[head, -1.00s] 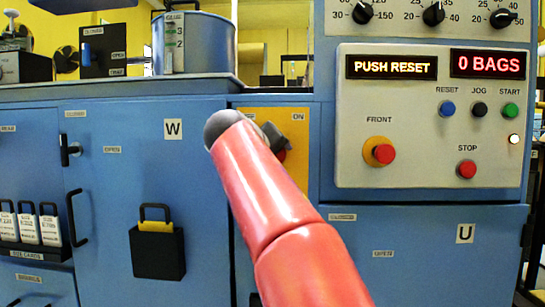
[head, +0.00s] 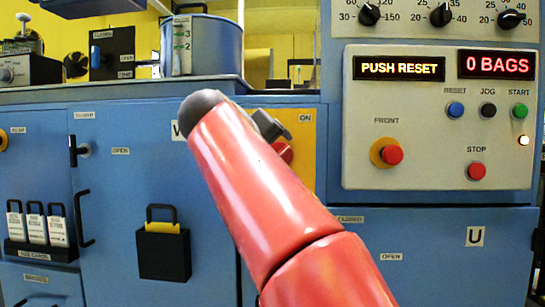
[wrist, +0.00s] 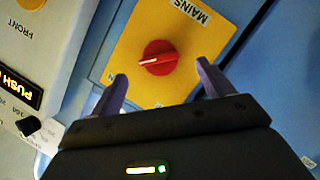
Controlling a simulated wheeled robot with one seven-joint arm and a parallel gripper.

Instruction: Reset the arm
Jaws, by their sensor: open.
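My red arm (head: 265,190) reaches toward the yellow mains panel (head: 305,140) of a blue machine in the head view. A red knob (head: 283,152) shows partly beside the arm. In the wrist view the panel (wrist: 190,30) appears upside down, and the red rotary knob (wrist: 158,58) stands in front of my gripper (wrist: 162,77). The two fingers are apart with nothing between them, and I see no contact with the knob. In the head view the gripper is mostly hidden behind the arm.
The control box has a display (head: 399,68) reading PUSH RESET, a blue RESET button (head: 455,110), a black JOG button (head: 488,110), a green START button (head: 519,110), a red STOP button (head: 476,170) and a red FRONT button (head: 392,155). A black holder (head: 163,255) hangs on the left door.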

